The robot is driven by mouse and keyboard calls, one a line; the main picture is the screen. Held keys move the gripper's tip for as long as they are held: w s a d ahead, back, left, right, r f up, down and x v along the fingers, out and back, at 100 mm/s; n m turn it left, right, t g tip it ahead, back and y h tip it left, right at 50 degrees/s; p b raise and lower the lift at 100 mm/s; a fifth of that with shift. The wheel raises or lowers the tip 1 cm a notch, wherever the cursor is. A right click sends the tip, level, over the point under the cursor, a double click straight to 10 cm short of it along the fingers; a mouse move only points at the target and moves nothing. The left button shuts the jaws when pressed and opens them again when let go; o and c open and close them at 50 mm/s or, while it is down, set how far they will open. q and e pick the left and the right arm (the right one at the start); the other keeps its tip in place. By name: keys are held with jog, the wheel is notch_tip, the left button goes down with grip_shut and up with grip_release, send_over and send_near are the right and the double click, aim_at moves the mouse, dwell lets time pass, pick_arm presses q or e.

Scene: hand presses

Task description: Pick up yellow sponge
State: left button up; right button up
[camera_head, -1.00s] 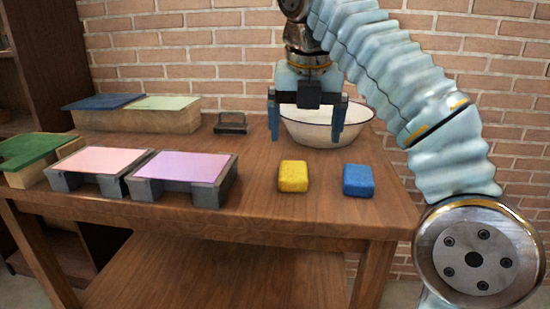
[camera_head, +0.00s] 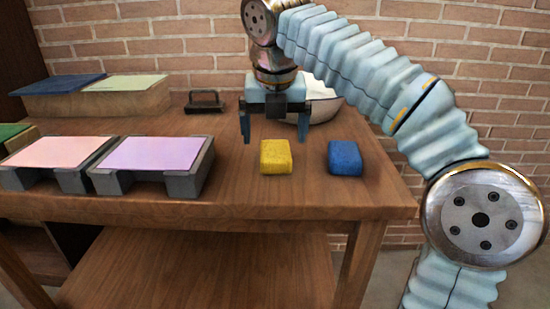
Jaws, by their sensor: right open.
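The yellow sponge (camera_head: 276,157) lies flat on the wooden table near its front edge. My right gripper (camera_head: 274,138) hangs above and just behind the sponge, fingers pointing down. It is open, its two fingers set wider apart than the sponge, with nothing between them. My left gripper does not show in this view.
A blue sponge (camera_head: 345,158) lies to the right of the yellow one. A white bowl (camera_head: 322,102) stands behind my gripper, partly hidden. Pink (camera_head: 56,152) and purple (camera_head: 152,154) topped presses stand on the left. A dark handled item (camera_head: 205,102) lies at the back. Bare table (camera_head: 250,185) surrounds the sponge.

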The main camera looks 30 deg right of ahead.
aim_at(276, 150)
jog(key=x, duration=0.2)
jog(key=b+x, duration=0.1)
jog(key=x, duration=0.1)
jog(key=shift+w+d+f, duration=0.25)
jog(key=shift+f, duration=0.1)
jog(key=shift+w+f, duration=0.1)
jog(key=shift+f, duration=0.1)
jog(key=shift+f, duration=0.25)
jog(key=c, duration=1)
jog(key=shift+r, duration=0.1)
